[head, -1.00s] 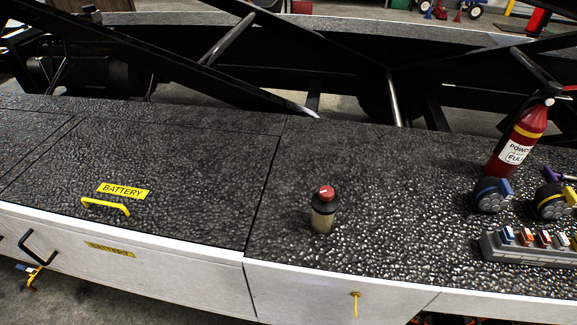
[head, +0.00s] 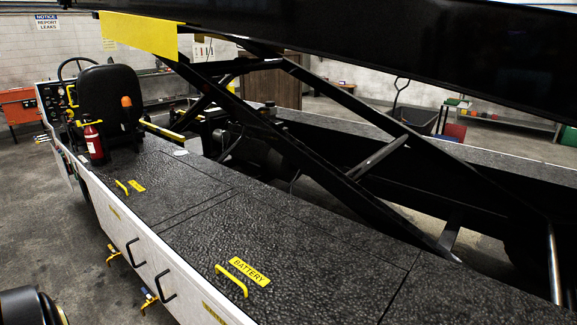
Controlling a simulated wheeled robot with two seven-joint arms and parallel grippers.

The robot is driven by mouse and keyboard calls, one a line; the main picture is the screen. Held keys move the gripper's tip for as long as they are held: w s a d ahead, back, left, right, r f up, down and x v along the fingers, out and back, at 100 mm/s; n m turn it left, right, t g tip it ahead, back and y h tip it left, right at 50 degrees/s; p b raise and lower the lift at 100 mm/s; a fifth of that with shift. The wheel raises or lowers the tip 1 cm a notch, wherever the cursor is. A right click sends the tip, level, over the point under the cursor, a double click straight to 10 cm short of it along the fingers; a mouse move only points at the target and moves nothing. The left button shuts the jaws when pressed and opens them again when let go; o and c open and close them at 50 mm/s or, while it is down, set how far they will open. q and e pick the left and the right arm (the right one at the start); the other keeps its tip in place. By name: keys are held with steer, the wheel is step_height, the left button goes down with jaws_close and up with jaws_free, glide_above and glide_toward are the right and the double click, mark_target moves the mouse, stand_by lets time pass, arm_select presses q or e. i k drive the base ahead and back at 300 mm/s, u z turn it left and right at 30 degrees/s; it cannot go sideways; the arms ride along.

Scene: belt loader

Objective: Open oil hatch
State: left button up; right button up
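The deck of the belt loader is covered in black textured plate. A nearer hatch (head: 310,255) has a yellow handle (head: 231,281) and a yellow BATTERY label (head: 250,271); it lies shut. A farther hatch (head: 172,180), towards the seat, has its own yellow handle (head: 122,187) and a small yellow label (head: 137,186) too small to read; it also lies flat and shut. I cannot read the word oil on any hatch. Neither of my grippers shows in the head view.
A black seat (head: 108,100), steering wheel (head: 76,68) and red extinguisher (head: 94,142) stand at the deck's far left end. Black lift beams (head: 320,140) rise behind the deck. Black handles (head: 132,252) stick out from the white side panel. Open floor (head: 50,220) lies left.

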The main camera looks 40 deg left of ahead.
mark_target(157, 186)
steer(key=u, duration=2.25)
